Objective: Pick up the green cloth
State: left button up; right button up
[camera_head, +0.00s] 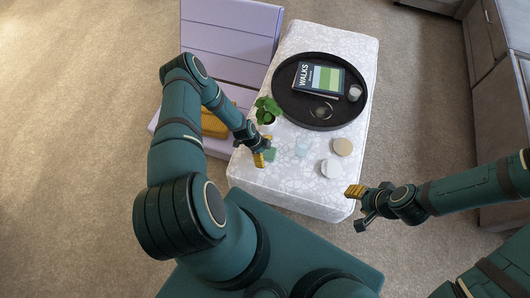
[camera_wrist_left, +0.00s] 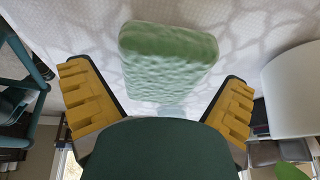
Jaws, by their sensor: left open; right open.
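The green cloth (camera_head: 271,155) is a small, pale green block-like piece on the white patterned table, near its left edge. In the left wrist view the cloth (camera_wrist_left: 168,55) looks thick and bumpy, with rounded corners. My left gripper (camera_head: 264,151) is right beside the cloth, partly covering it in the head view. In the left wrist view its yellow fingers (camera_wrist_left: 162,98) are spread wide, with the cloth ahead of the gap and nothing held. My right gripper (camera_head: 357,203) is open and empty by the table's front right corner.
The white table (camera_head: 290,180) holds a potted plant (camera_head: 268,108) close to my left gripper. A black tray (camera_head: 290,102) carries a book (camera_head: 318,80). Round white (camera_head: 331,169) and tan (camera_head: 343,146) items stand to the right. A lilac bench (camera_head: 225,45) is at left.

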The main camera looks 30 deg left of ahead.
pick_arm(q)
jog(key=shift+f+b, duration=0.25)
jog(key=shift+b, duration=0.15)
jog(key=shift+c, duration=0.3)
jog(key=c, duration=0.9)
